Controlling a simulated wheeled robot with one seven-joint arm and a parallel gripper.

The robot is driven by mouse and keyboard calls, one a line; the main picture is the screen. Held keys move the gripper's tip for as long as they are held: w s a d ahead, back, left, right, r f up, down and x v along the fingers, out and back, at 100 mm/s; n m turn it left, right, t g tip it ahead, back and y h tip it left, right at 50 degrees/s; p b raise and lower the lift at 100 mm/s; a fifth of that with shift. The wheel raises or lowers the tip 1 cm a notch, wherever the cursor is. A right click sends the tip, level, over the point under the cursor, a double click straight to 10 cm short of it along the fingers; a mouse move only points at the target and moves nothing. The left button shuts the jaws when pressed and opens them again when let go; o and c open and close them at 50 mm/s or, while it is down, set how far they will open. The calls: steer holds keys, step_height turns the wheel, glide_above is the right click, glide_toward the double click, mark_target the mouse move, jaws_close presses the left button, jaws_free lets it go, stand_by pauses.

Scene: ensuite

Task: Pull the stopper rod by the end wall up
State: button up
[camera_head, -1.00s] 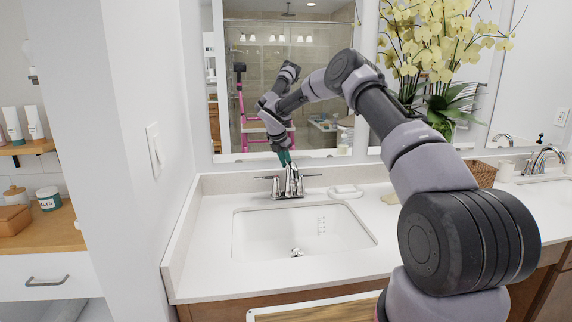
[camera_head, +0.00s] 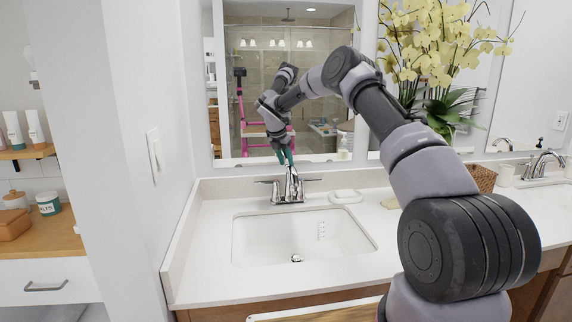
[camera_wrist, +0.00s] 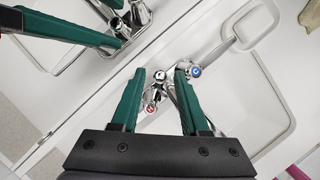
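The chrome faucet (camera_head: 290,190) by the left end wall stands behind the white basin (camera_head: 258,228). My gripper (camera_wrist: 161,67) is open, with its two green fingers pointing down over the faucet. In the wrist view a small round chrome knob (camera_wrist: 159,75), which looks like the top of the stopper rod, shows between the fingertips, nearer the left one. I cannot tell whether a finger touches it. The red-marked handle (camera_wrist: 150,107) and blue-marked handle (camera_wrist: 195,71) lie close by the fingers. The drain stopper (camera_head: 296,258) sits in the basin's bottom.
The mirror (camera_head: 250,90) rises close behind the faucet and reflects my arm. A white soap dish (camera_head: 346,196) lies right of the faucet. The end wall (camera_head: 150,215) bounds the left. A vase of yellow orchids (camera_head: 440,60) and a second faucet (camera_head: 541,165) are farther right.

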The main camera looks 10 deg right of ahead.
stand_by(0.3)
steer(key=v, duration=1)
steer(key=shift+r, duration=0.3)
steer(key=shift+s+a, duration=0.1)
steer(key=shift+s, duration=0.1)
